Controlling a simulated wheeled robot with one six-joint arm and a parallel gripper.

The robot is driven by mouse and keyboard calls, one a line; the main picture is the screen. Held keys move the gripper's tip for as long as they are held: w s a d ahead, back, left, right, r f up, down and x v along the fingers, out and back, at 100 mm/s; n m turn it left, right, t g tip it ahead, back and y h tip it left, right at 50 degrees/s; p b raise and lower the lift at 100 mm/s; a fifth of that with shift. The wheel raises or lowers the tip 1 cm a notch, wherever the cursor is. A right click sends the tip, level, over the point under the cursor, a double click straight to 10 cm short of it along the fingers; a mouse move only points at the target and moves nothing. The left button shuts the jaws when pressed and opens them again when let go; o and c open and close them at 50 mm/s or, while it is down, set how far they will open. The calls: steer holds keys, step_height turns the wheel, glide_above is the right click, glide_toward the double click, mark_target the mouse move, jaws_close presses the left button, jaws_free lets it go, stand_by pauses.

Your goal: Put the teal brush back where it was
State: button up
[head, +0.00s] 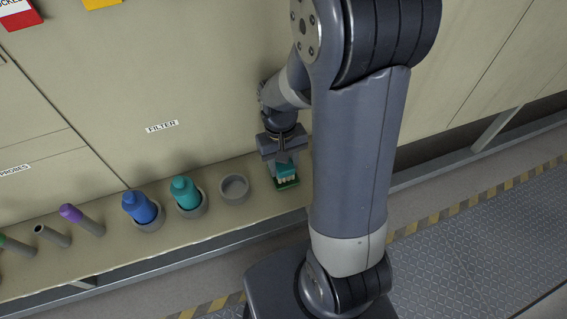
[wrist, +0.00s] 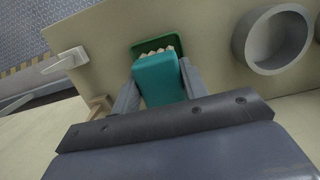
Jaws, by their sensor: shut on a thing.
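The teal brush (head: 286,169) is held upright by my gripper (head: 283,158), which points down at the shelf. In the wrist view the brush (wrist: 160,80) sits between my two fingers (wrist: 158,88), with pale bristles at its far end. A green pad or shallow tray (head: 287,184) lies on the shelf right under the bristles. It also shows in the wrist view (wrist: 143,47), framing the bristle end. I cannot tell whether the bristles touch it.
An empty grey round holder (head: 234,189) stands just left of the brush. Further left are a teal bottle (head: 186,193) and a blue bottle (head: 138,207) in holders, then a purple-tipped probe (head: 82,219) and other probes. The panel behind carries a FILTER label (head: 162,127).

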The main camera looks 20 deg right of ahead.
steer(key=shift+f, duration=0.25)
steer(key=shift+f, duration=0.15)
steer(key=o, duration=0.9)
steer(key=shift+o, duration=0.2)
step_height(320, 180, up, 12)
steer(key=w, duration=0.1)
steer(key=shift+w, duration=0.35)
